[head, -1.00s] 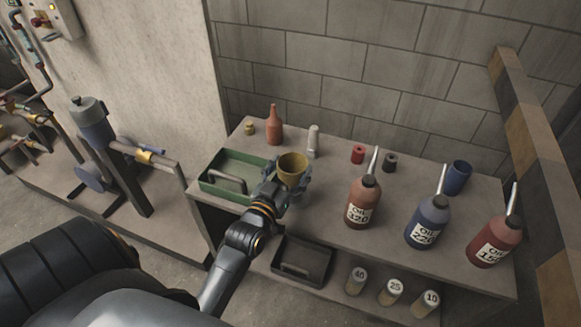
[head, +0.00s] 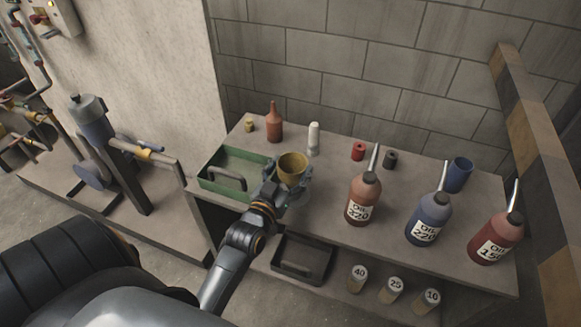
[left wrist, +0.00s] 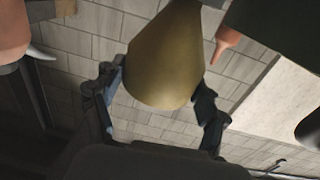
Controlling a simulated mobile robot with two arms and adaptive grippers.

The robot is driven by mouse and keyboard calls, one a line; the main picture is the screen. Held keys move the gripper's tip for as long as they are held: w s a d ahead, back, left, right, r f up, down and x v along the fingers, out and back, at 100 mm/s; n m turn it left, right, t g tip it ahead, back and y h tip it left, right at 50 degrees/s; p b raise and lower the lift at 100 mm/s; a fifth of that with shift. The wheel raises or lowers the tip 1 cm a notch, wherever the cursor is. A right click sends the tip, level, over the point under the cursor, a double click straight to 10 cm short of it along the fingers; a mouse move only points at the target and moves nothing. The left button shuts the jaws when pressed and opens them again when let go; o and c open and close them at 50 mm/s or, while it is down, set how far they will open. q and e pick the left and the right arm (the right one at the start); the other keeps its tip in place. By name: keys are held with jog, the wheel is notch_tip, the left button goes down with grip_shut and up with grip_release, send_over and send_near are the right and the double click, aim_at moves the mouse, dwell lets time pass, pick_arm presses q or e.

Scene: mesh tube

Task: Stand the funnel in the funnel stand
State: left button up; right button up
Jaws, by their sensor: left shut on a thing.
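The yellow-brown funnel (head: 292,169) is upright with its wide mouth up, above the front left part of the bench top. My left gripper (head: 290,192) is shut around it. In the left wrist view the funnel (left wrist: 165,50) sits between both fingers (left wrist: 157,97) of this gripper; its lower end is hidden in the head view. A blue open-topped cup (head: 458,175) stands at the right rear of the bench; I cannot tell whether it is the funnel stand. My right gripper is not in view.
A green tray (head: 208,184) lies left of the gripper. Three spouted oil bottles stand to the right, the nearest brown (head: 363,200). A red-brown bottle (head: 274,124) and a white one (head: 313,138) stand behind. A dark tray (head: 301,280) is on the lower shelf.

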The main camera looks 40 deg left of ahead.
pick_arm(q)
jog(key=shift+f, duration=0.25)
jog(key=o, duration=1.4)
jog(key=shift+c, duration=0.2)
jog(key=s+d, duration=0.2)
jog(key=s, duration=1)
jog(key=s+d+f+m+g+h+p, duration=0.1)
jog(key=s+d+f+g, duration=0.15)
jog(key=f, duration=0.75)
jog(key=s+d+f+g+h, duration=0.1)
jog(key=d+f+g, duration=0.2)
jog(key=f, duration=0.8)
jog(key=s+d+f+m+g+h+p, duration=0.1)
jog(key=s+d+f+g, duration=0.1)
jog(key=f, duration=0.8)
jog(key=s+f+m+g, duration=0.1)
jog(key=s+f+g, duration=0.3)
jog(key=s+f, duration=0.5)
jog(key=s+f+m+g+p, duration=0.1)
jog(key=s+f+g, duration=0.4)
jog(key=s+f, duration=0.4)
jog(key=s+a, duration=0.1)
jog(key=s, duration=0.6)
jog(key=shift+s, duration=0.25)
